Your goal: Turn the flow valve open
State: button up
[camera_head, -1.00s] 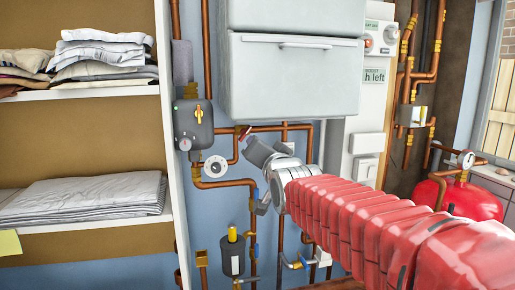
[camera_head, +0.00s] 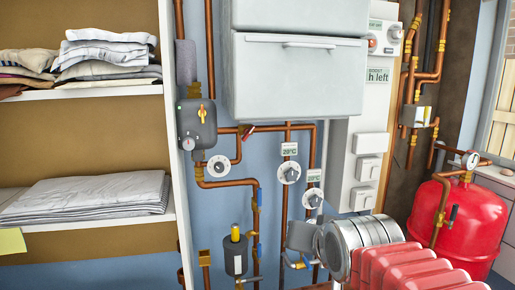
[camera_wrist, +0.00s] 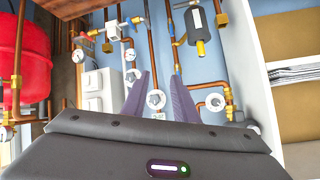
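Which fitting is the flow valve I cannot tell. Small blue-handled valves (camera_head: 259,197) sit on the copper pipes, and a red lever (camera_head: 248,132) sits on a pipe higher up. Two white dials with 20°C labels, an upper one (camera_head: 289,172) and a lower one (camera_head: 313,198), are on the wall. My gripper (camera_wrist: 164,82) is open and empty in the wrist view. The upper dial (camera_wrist: 155,99) appears between its fingers, at a distance I cannot judge. In the head view only the grey gripper body shows, below the dials; its fingertips are hidden.
A yellow-topped cylinder (camera_head: 235,254) stands low. A grey cabinet (camera_head: 292,75) hangs above. A red tank (camera_head: 470,220) is right, shelves (camera_head: 90,92) left.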

jog(key=s+d+f+n+g, duration=0.1)
jog(key=s+d+f+g, duration=0.1)
jog(key=s+f, duration=0.4)
jog(key=s+d+f+n+g+h, duration=0.1)
jog(key=s+d+f+g, duration=0.1)
jog(key=s+f, duration=0.5)
jog(key=s+g, duration=0.1)
jog(key=s, duration=0.5)
jog(key=shift+g, duration=0.3)
jog(key=shift+o, duration=0.5)
jog(key=shift+f, duration=0.1)
